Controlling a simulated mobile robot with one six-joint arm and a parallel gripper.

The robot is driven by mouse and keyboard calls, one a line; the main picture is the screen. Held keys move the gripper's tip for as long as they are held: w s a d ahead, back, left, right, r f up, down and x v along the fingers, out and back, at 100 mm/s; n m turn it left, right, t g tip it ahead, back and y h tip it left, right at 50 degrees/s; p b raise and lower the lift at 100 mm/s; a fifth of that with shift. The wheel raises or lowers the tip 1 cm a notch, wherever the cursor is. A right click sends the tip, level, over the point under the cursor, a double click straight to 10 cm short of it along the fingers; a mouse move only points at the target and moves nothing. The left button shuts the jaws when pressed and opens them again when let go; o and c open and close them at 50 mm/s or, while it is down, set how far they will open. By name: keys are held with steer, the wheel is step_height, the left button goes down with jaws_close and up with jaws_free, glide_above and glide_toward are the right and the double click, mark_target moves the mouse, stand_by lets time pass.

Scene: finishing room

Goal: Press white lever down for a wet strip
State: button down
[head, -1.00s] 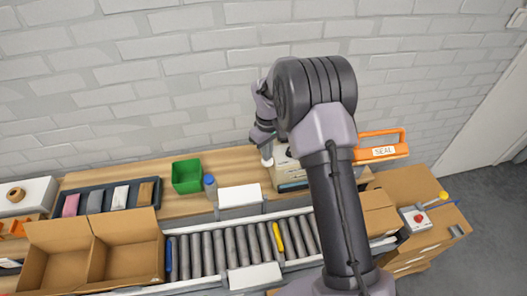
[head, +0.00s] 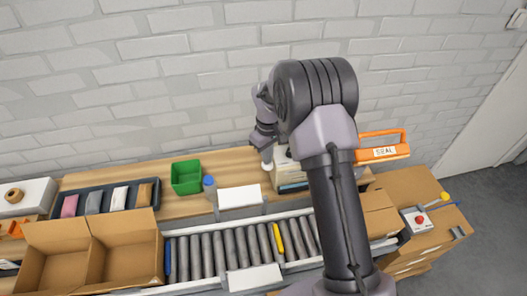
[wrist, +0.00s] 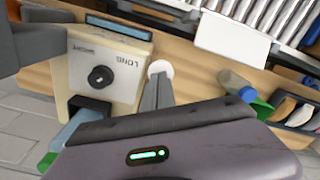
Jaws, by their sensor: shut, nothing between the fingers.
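The cream dispenser (head: 291,178) stands on the wooden bench, partly behind my arm in the head view. In the wrist view the dispenser (wrist: 110,72) shows a black dial and the word LONG upside down. The white lever's round end (wrist: 160,68) sticks out beside the dispenser; it also shows as a small white end (head: 267,165) in the head view. My gripper (wrist: 160,80) is shut and empty, its fingertips right at the white round end. I cannot tell whether they touch it.
A blue-capped bottle (head: 209,187) and a green bin (head: 187,177) stand left of the dispenser. An orange SEAL holder (head: 382,152) is to the right. The roller conveyor (head: 205,255) runs in front, with an open carton (head: 50,245) at its left.

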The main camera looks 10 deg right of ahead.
steer(key=shift+f, duration=0.15)
steer(key=shift+s+f+b, duration=0.25)
steer(key=shift+f+b, duration=0.1)
steer(key=shift+f, duration=0.15)
steer(key=shift+s+f, duration=0.1)
steer(key=shift+f, duration=0.05)
steer(key=shift+s+a+f+b, duration=0.15)
steer(key=shift+s+b, duration=0.15)
steer(key=shift+b, duration=0.15)
steer(key=shift+f, duration=0.1)
